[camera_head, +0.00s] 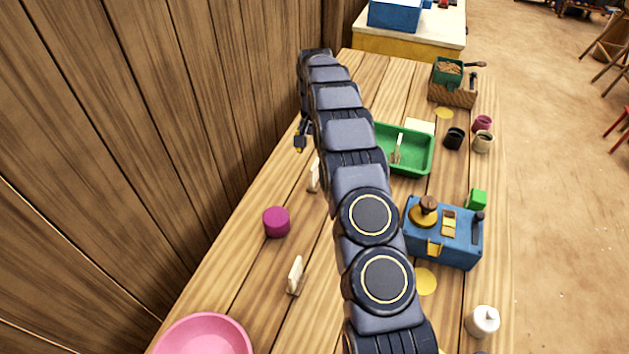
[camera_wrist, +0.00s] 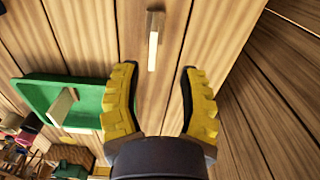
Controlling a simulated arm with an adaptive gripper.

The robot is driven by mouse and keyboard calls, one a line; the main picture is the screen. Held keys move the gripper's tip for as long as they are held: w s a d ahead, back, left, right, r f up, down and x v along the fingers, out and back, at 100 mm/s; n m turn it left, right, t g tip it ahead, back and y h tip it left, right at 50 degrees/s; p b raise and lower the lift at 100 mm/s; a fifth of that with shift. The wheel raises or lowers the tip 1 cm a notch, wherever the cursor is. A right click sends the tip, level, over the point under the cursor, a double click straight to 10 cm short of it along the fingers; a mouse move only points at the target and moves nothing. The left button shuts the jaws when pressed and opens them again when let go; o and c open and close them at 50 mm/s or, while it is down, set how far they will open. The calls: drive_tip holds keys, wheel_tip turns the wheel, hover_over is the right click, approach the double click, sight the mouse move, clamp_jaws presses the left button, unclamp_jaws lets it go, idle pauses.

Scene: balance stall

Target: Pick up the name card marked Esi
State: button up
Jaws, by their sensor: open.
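No lettering is legible, so I cannot tell which card is marked Esi. One upright pale card in a wooden stand (camera_head: 313,175) is partly behind my arm. Another (camera_head: 296,274) stands nearer, left of my arm. The wrist view shows one such card (camera_wrist: 153,50) nearly edge-on, beyond and between my fingertips, apart from them. My gripper (camera_head: 301,140) hangs over the table near the wooden wall. Its yellow fingers are spread and empty in the wrist view (camera_wrist: 159,72).
A green tray (camera_head: 421,170) holding a pale wooden item lies right of my arm, and left of my fingers in the wrist view (camera_wrist: 35,92). A magenta cylinder (camera_head: 277,222) and pink bowl (camera_head: 205,338) stand left. A blue box (camera_head: 455,252) and cups (camera_head: 454,139) stand right.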

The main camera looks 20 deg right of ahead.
sight(315, 172)
drive_tip(key=f, duration=0.8)
drive_tip(key=shift+s+d+f, duration=0.1)
drive_tip(key=shift+s+d, duration=0.15)
drive_tip(key=shift+d, duration=0.05)
clamp_jaws()
